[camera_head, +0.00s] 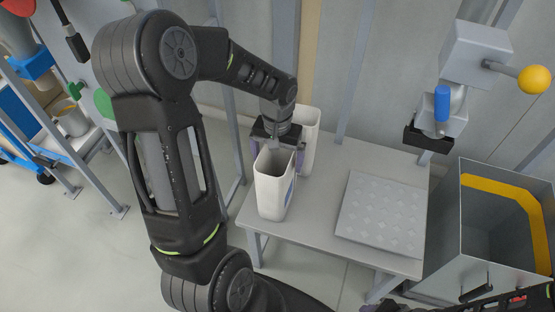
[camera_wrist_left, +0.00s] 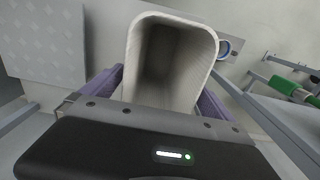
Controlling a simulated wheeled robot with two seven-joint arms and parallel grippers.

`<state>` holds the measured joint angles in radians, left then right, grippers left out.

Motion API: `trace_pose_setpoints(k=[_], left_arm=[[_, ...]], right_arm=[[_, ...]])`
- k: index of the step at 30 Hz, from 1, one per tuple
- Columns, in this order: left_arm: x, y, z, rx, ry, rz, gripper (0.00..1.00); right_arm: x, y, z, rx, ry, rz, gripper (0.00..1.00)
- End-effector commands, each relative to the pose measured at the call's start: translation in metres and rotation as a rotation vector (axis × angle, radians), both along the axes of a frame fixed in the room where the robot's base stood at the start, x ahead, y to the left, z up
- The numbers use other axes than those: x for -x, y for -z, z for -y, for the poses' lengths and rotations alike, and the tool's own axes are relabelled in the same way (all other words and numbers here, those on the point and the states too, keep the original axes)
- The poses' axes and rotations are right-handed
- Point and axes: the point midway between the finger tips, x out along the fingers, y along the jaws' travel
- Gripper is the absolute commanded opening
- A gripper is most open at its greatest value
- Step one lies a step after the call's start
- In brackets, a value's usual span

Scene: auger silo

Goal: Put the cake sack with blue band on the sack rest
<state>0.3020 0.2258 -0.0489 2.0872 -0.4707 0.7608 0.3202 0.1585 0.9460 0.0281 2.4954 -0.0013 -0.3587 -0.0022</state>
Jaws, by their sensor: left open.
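A white, open-topped sack (camera_head: 272,190) stands upright on the grey table, with a blue patch partly visible on its right side. A second white sack (camera_head: 311,135) stands just behind it, largely hidden by my gripper; no band colour shows on it. My left gripper (camera_head: 276,150) is open at the front sack's top. In the left wrist view its purple fingers lie on either side of the open sack (camera_wrist_left: 170,60); I cannot tell whether they touch it. A flat, pale grey patterned pad (camera_head: 383,215), seemingly the sack rest, lies bare on the table's right.
The grey table (camera_head: 315,220) has free room between sacks and pad. A metal bin with a yellow inner band (camera_head: 475,183) stands at the right. A machine with a yellow knob (camera_head: 534,79) and black spout hangs above. Grey posts rise behind the table.

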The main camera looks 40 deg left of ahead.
Motion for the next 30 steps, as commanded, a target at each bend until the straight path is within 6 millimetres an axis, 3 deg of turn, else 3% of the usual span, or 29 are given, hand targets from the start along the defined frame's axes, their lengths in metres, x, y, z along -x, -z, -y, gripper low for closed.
trace_pose_setpoints(k=[15,20,30], left_arm=[[-0.001,-0.098,0.0,0.0,0.001,0.003,0.99],[0.0,-0.108,0.001,0.001,0.0,0.0,0.99],[0.0,-0.109,0.001,0.001,0.0,-0.001,0.99]], right_arm=[[0.0,-0.009,0.0,0.0,0.001,0.0,0.36],[0.0,-0.01,0.0,0.0,0.001,0.0,0.36],[0.0,-0.01,0.0,0.0,0.001,0.0,0.36]])
